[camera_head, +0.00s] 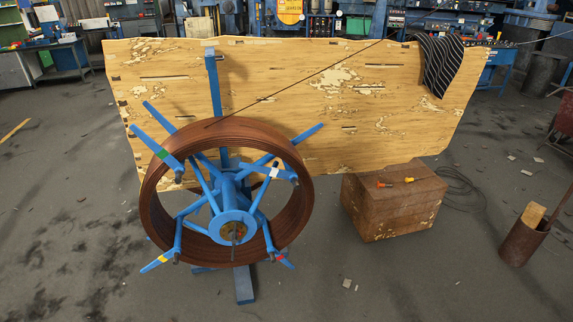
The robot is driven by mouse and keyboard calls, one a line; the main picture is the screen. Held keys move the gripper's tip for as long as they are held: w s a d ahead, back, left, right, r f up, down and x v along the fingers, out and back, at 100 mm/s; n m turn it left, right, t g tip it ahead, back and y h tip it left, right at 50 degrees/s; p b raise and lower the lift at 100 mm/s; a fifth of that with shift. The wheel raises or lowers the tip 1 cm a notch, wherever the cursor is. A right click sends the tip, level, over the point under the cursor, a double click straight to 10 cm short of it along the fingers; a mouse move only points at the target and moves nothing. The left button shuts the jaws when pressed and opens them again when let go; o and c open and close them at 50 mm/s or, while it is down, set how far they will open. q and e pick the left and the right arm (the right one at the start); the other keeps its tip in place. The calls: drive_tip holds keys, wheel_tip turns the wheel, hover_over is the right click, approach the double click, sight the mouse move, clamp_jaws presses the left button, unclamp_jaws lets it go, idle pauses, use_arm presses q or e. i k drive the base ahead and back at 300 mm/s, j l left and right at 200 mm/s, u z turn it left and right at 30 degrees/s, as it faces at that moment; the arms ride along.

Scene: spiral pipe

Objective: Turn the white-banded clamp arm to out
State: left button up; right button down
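The white-banded clamp arm (275,172) is a blue bar on the right side of a blue reel. It runs from a pivot near the right of the brown coiled pipe (158,215) leftward and slightly up, pointing inward across the coil opening. The green-banded arm (162,154) points outward to the upper left. The yellow-banded arm (162,258) points outward to the lower left, and the red-banded arm (280,258) to the lower right. The blue hub (232,226) is in the middle. Neither of my grippers is in view.
A worn wooden panel (370,130) stands behind the reel. A rusty box (395,205) with small orange-handled items is to the right. A rusty cylinder (522,240) stands at far right. A striped cloth (441,62) hangs on the panel. The front floor is mostly clear.

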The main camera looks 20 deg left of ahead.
sight(271, 172)
drive_tip(key=j+z, duration=0.15)
drive_tip(key=j, duration=0.35)
drive_tip(key=j+z, duration=0.2)
drive_tip(key=j, duration=0.3)
drive_tip(key=k+j+z, duration=0.15)
drive_tip(key=j, duration=0.35)
drive_tip(key=k+j+z, duration=0.15)
drive_tip(key=j, duration=0.35)
drive_tip(key=k+j, duration=0.1)
drive_tip(key=j, duration=0.4)
drive_tip(key=k+j, duration=0.1)
drive_tip(key=j, duration=0.35)
drive_tip(key=k+j, duration=0.1)
drive_tip(key=j, duration=0.4)
drive_tip(key=k+j+z, duration=0.1)
drive_tip(key=j, duration=0.4)
drive_tip(key=k+j, duration=0.1)
drive_tip(key=j, duration=0.35)
